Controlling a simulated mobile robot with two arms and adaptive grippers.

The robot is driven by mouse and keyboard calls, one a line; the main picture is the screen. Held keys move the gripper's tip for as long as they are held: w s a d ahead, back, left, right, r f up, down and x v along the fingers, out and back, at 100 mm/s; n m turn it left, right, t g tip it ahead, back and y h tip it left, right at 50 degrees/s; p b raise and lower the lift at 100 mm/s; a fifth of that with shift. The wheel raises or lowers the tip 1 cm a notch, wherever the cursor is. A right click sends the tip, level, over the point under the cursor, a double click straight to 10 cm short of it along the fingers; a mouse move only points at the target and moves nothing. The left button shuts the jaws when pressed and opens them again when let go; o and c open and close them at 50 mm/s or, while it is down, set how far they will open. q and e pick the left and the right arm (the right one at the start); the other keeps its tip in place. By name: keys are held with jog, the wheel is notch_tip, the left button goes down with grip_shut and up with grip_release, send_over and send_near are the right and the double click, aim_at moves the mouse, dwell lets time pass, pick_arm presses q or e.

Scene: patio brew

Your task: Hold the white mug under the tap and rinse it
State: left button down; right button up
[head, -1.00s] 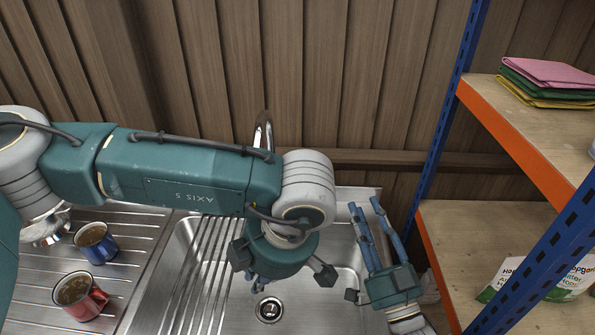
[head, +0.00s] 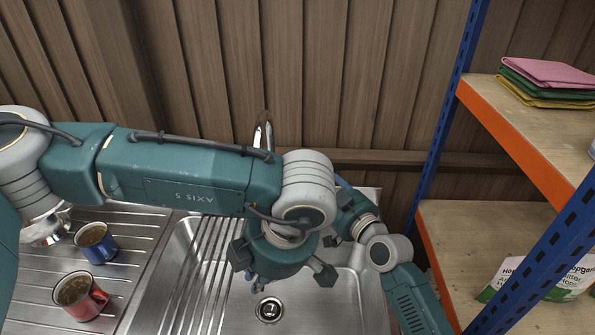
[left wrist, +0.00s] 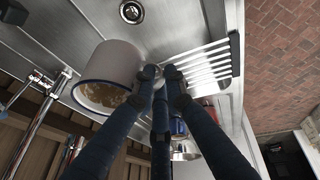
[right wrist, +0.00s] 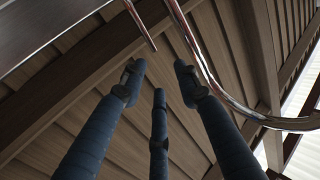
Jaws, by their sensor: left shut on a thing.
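My left gripper (head: 254,281) is over the sink basin (head: 342,300). In the left wrist view, its fingers (left wrist: 160,74) are shut on the white mug (left wrist: 112,62), near its side; the exact grip is unclear. The mug has a blue rim and brown residue inside. My arm hides it in the head view. The chrome tap (head: 263,135) rises behind my left arm. In the right wrist view, the tap's curved pipe (right wrist: 205,62) and a thin chrome rod (right wrist: 141,27) are just beyond my right gripper's spread, empty fingers (right wrist: 159,80).
A blue mug (head: 97,242) and a red mug (head: 80,297), both with brown contents, stand on the ribbed drainboard (head: 140,228) at the left. A blue-and-orange shelf rack (head: 520,150) with folded cloths (head: 548,76) closes off the right. My arms crowd the space over the basin.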

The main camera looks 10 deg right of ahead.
jog(key=w+a+f, duration=0.1)
jog(key=w, duration=0.1)
jog(key=w+a+f, duration=0.1)
jog(key=w, duration=0.1)
jog(key=w+f, duration=0.1)
jog(key=w, duration=0.2)
jog(key=shift+a+f, duration=0.1)
jog(key=shift+a, duration=0.3)
jog(key=shift+s, duration=0.1)
grip_shut()
